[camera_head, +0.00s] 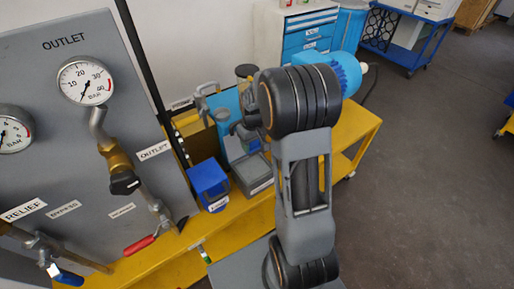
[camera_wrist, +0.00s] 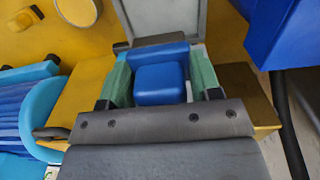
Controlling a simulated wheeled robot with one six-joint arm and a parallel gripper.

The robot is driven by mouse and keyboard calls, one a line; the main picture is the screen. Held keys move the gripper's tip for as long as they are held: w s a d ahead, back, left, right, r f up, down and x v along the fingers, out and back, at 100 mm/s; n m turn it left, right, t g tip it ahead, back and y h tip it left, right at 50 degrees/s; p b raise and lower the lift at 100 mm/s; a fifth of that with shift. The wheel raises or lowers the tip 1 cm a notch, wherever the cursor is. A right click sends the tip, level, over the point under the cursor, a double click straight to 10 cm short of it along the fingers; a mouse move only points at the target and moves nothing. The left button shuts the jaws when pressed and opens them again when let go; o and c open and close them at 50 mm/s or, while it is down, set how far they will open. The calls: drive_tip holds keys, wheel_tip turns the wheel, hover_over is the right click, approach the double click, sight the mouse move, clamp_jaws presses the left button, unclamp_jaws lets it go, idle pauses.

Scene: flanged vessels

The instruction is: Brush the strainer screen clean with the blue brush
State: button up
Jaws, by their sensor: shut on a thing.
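My gripper (camera_wrist: 161,84) shows in the wrist view with its green finger pads on either side of a blue block. This block, which looks like the blue brush (camera_wrist: 160,84), is held between the pads. Its bristles are hidden from this camera. A grey, raised-edge tray or box (camera_wrist: 203,16) lies just beyond the brush; it appears to be the grey box (camera_head: 262,187) on the yellow bench in the head view. In the head view my arm hides most of the gripper. I cannot make out the strainer screen for certain in either view.
A blue bin (camera_head: 208,184) stands left of the grey box, and in the wrist view (camera_wrist: 278,35) it is at upper right. A grey gauge panel (camera_head: 50,110) rises at left. A blue motor (camera_head: 346,72) sits behind my arm on the yellow bench (camera_head: 357,126).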

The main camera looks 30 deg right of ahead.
drive_tip(key=shift+a, duration=0.1)
idle(0.3)
drive_tip(key=shift+f+b, duration=3.85)
drive_tip(key=shift+f, duration=1.35)
drive_tip(key=shift+f, duration=0.3)
drive_tip(key=shift+s, duration=0.1)
drive_tip(key=shift+s+a+r, duration=0.1)
drive_tip(key=shift+s+a, duration=0.55)
drive_tip(key=shift+s, duration=0.25)
drive_tip(key=shift+s+a, duration=0.65)
drive_tip(key=shift+s, duration=0.2)
drive_tip(key=shift+w+d, duration=0.15)
drive_tip(key=shift+d, duration=1.35)
drive_tip(key=shift+d, duration=0.1)
